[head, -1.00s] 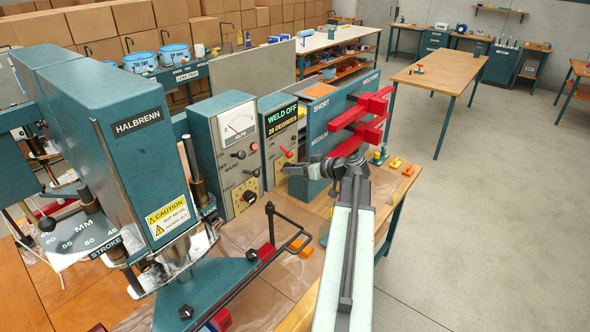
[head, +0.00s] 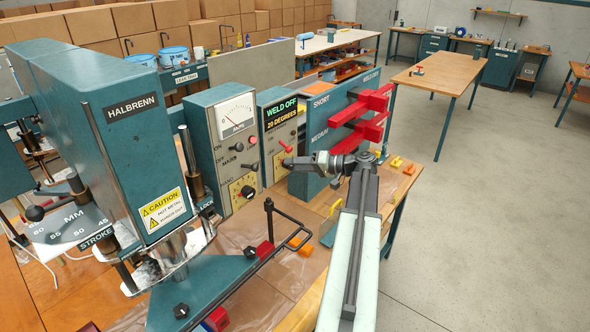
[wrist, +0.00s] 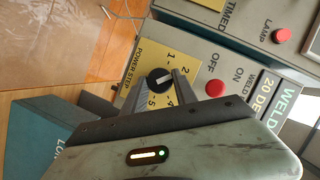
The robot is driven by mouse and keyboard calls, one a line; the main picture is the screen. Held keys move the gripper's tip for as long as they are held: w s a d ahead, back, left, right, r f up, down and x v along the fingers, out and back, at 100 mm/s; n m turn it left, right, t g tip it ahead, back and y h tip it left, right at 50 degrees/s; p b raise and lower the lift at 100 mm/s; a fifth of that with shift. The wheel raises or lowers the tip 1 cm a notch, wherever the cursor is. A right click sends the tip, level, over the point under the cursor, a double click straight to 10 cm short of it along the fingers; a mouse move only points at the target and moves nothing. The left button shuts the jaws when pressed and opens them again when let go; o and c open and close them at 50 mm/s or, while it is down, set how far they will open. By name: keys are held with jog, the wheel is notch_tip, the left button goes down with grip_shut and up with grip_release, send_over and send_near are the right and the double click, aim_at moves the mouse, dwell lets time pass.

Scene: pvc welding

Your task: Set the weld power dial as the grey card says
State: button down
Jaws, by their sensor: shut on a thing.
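The white mark on the dial slants to the upper right, roughly toward 2. My gripper (wrist: 156,88) has its fingers on both sides of the dial, shut on it. In the head view my gripper (head: 287,162) is at the lower part of the weld box (head: 278,120) and hides the dial. I cannot make out a grey card.
The weld box display (head: 281,112) reads WELD OFF, 20 DEGREES. The HALBRENN press (head: 140,150) fills the left. A red-armed rack (head: 360,120) stands right. Floor is free at right.

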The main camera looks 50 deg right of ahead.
jog(key=shift+f+m+t+y+b, duration=0.15)
jog(key=shift+m+t+y+b, duration=0.25)
jog(key=shift+m+b, duration=0.8)
jog(key=shift+f+m+t+y+b, duration=0.1)
jog(key=shift+m+t+y+b, duration=0.25)
jog(key=shift+m+b, duration=0.8)
jog(key=shift+f+m+t+y+b, duration=0.2)
jog(key=shift+m+t+b, duration=0.25)
jog(key=shift+m+b, duration=0.7)
jog(key=shift+r+m, duration=0.15)
jog(key=shift+m, duration=0.35)
jog(key=c, duration=1)
grip_release()
jog(key=shift+o, duration=0.2)
jog(key=v, duration=0.8)
